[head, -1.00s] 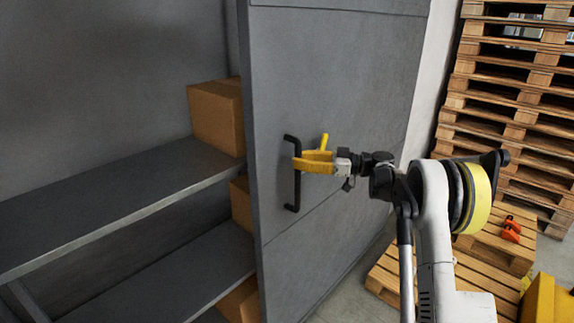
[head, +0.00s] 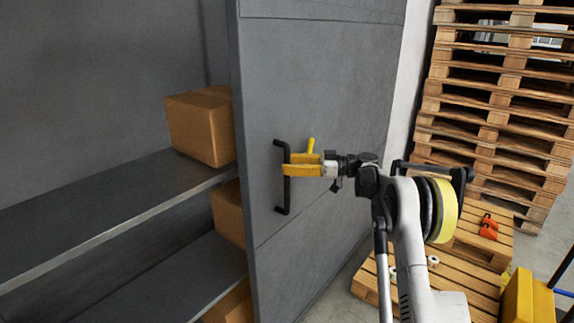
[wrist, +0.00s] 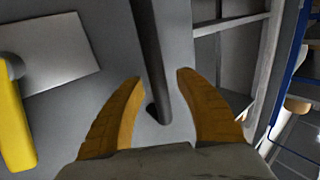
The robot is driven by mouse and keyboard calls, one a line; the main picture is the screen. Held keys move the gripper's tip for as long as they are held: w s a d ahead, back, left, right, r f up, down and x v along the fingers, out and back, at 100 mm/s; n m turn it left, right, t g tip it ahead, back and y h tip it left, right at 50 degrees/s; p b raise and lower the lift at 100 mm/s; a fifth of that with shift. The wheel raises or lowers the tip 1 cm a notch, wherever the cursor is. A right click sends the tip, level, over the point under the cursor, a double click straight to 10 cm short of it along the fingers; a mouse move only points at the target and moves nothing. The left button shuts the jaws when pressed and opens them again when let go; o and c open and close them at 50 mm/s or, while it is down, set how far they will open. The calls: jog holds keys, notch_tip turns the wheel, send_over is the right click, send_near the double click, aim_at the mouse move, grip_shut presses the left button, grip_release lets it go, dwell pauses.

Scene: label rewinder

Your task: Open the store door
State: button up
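The store door (head: 320,95) is a large grey panel with its left edge clear of the shelving, so the store stands partly open. Its black bar handle (head: 281,205) is upright near that edge. My gripper (head: 287,165) has yellow fingers at the middle of the handle. In the wrist view, the handle (wrist: 150,45) runs between the two fingers of the gripper (wrist: 159,77). They stand apart, with a gap visible on each side of the bar, so the gripper looks open around it. The exact contact is hard to tell.
Grey shelves (head: 110,200) with cardboard boxes (head: 203,125) lie behind the door on the left. A tall stack of pallets (head: 490,110) and a low pallet (head: 455,290) with small items stand at right. A yellow box (head: 528,298) is at bottom right.

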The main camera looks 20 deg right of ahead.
jog(key=v, duration=1.2)
